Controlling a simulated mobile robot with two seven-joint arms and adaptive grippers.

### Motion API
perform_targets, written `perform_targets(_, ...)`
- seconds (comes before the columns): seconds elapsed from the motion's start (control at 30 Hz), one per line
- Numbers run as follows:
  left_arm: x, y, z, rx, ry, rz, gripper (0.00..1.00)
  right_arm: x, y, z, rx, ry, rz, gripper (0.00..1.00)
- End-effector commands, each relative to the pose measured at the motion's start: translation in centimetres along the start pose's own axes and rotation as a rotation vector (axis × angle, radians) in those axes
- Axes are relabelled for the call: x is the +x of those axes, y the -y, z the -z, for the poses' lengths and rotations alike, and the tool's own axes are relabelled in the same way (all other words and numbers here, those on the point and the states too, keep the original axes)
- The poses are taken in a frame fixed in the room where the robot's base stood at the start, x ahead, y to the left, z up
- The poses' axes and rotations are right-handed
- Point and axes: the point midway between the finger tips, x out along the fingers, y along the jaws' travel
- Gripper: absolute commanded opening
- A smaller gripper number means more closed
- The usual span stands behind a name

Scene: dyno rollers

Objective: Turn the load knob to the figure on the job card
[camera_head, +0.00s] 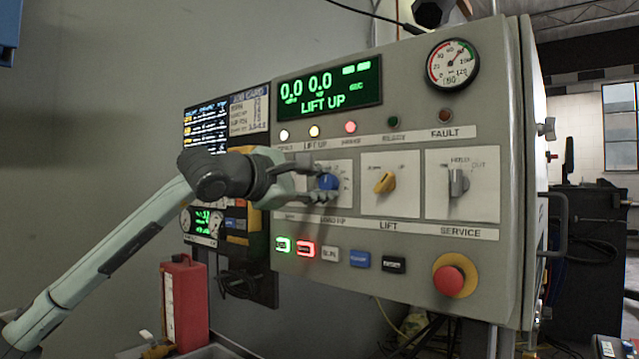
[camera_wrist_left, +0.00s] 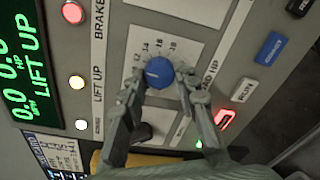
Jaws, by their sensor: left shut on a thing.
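The blue load knob (camera_head: 328,181) sits on a white plate above the LOAD HP label on the grey panel. In the left wrist view the knob (camera_wrist_left: 159,73) has a pale mark towards picture left; I cannot tell its exact figure. My left gripper (camera_head: 318,184) has its fingers on both sides of the knob, shut on it; they also show in the left wrist view (camera_wrist_left: 160,88). The job card (camera_head: 248,110) is at the panel's left, its text too small to read. My right gripper is not in view.
The display (camera_head: 330,88) reads 0.0, 0.0 and LIFT UP. Right of the load knob are a yellow lift knob (camera_head: 385,182) and a grey service knob (camera_head: 459,182). Below are several push buttons and a red mushroom button (camera_head: 448,281).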

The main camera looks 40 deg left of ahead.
Motion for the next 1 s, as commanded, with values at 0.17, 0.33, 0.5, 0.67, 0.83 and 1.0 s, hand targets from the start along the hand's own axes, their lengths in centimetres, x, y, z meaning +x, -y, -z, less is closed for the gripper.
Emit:
perform_targets(0.17, -0.1, -0.1, -0.1, 0.168, -0.005, -0.011, 0.01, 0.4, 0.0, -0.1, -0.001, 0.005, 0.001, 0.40)
perform_targets(0.33, -0.1, -0.1, -0.1, 0.321, -0.012, -0.018, 0.01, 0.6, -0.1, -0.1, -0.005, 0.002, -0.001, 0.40)
perform_targets(0.5, -0.1, -0.1, -0.1, 0.455, -0.018, -0.024, 0.01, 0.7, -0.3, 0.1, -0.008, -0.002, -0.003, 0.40)
perform_targets(0.67, 0.0, -0.1, -0.2, 0.553, -0.021, -0.028, 0.01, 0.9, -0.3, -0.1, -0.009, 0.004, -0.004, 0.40)
perform_targets(0.83, 0.0, -0.1, -0.2, 0.623, -0.024, -0.033, 0.01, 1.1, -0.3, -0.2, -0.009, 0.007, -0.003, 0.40)
perform_targets(1.0, -0.1, -0.1, -0.2, 0.660, -0.025, -0.034, 0.01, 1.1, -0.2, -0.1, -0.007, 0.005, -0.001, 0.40)
